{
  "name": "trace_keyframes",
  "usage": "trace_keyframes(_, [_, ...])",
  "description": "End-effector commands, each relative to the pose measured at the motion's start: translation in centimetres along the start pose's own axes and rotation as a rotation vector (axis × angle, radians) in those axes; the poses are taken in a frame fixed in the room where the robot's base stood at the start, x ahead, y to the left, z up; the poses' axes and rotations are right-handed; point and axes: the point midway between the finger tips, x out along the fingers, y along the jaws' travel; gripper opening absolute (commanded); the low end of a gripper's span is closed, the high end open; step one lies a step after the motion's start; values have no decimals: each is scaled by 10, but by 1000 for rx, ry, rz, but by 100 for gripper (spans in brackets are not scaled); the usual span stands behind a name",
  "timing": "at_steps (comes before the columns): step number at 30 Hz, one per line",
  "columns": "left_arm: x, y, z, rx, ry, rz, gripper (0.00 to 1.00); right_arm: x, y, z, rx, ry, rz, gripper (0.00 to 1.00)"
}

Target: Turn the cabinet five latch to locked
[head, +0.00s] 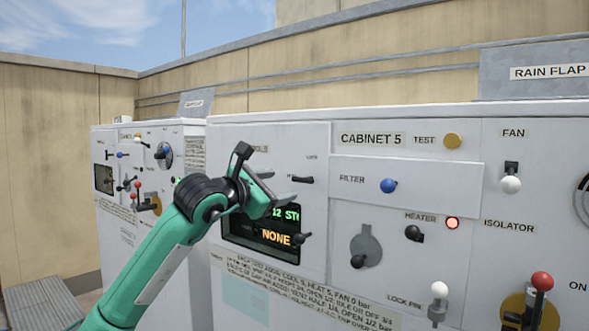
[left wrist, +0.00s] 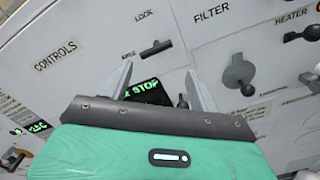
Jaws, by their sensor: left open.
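The cabinet five latch (head: 302,180) is a small dark bar handle on the white door of the cabinet marked CABINET 5 (head: 370,139). The bar lies roughly level in the head view, with a LOCK label above it and a partly hidden label at its left. In the left wrist view the latch (left wrist: 156,48) shows just beyond the fingertips, clear of the jaws. My left gripper (head: 283,186) is open and empty, just left of the latch in the head view; its fingers (left wrist: 158,74) stand apart in the left wrist view. My right gripper is out of view.
Below the latch is a display (head: 262,228), partly hidden by my gripper, with a dark knob (head: 301,239) at its right edge. A blue filter knob (head: 388,186), a heater switch (head: 413,233) and a red-tipped lever (head: 541,284) are farther right. Another cabinet (head: 115,215) stands left.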

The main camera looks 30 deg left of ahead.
Motion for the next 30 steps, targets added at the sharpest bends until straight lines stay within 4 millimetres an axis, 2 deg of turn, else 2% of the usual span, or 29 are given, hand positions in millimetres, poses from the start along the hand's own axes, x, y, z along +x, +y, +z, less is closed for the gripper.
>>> trace_keyframes(1, [12, 4, 5, -6, 2, -2, 61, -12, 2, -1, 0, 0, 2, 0])
trace_keyframes(9, [67, 4, 5, -7, 1, -3, 61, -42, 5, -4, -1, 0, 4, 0])
trace_keyframes(15, [94, 4, 3, -6, 0, -1, 61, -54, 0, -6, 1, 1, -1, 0])
trace_keyframes(21, [104, 2, 1, -5, -1, 0, 61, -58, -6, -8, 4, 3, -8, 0])
trace_keyframes(29, [105, 2, 0, -4, -1, 0, 61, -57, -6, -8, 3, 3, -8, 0])
trace_keyframes(30, [105, 2, 0, -4, -1, 0, 55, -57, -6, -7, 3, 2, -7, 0])
